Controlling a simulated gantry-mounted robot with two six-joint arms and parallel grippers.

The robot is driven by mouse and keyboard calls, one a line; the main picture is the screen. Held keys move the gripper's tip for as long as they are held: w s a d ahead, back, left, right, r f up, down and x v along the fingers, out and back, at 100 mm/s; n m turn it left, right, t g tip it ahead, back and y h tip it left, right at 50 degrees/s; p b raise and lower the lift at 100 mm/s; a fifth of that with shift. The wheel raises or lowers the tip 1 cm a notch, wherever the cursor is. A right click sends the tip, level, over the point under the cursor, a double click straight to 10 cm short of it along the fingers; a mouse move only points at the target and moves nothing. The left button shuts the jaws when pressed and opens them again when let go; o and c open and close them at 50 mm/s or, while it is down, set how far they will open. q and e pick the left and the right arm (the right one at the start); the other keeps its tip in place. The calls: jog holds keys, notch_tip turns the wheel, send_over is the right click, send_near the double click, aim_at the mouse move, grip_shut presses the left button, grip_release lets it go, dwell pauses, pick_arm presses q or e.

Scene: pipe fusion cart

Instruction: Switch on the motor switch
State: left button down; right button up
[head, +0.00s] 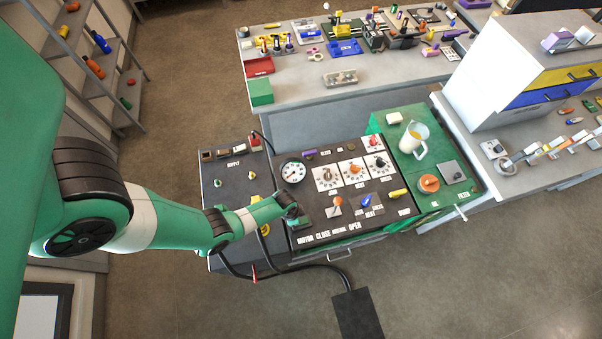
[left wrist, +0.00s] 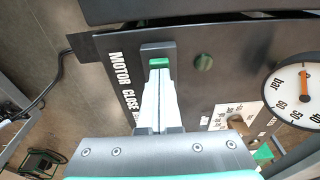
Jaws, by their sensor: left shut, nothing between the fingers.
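The motor switch (left wrist: 159,62) shows in the left wrist view as a small green rocker in a grey frame, beside the printed word MOTOR. My left gripper (left wrist: 159,82) is shut and empty, its pale fingertips right at the near edge of the green rocker. I cannot tell whether they touch it, and the fingers hide the lower part of the switch. My right gripper is not in view.
In the head view, dials and an orange-knobbed lever (head: 337,203) stand on the panel. A jug (head: 413,140) stands on the green section. Black cables hang at the panel's front.

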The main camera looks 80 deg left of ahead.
pick_arm(q)
jog(key=shift+f+b, duration=0.3)
jog(key=shift+f, duration=0.05)
jog(key=shift+r, duration=0.1)
notch_tip(320, 180, up, 7)
jog(key=p, duration=0.7)
dwell(0.4)
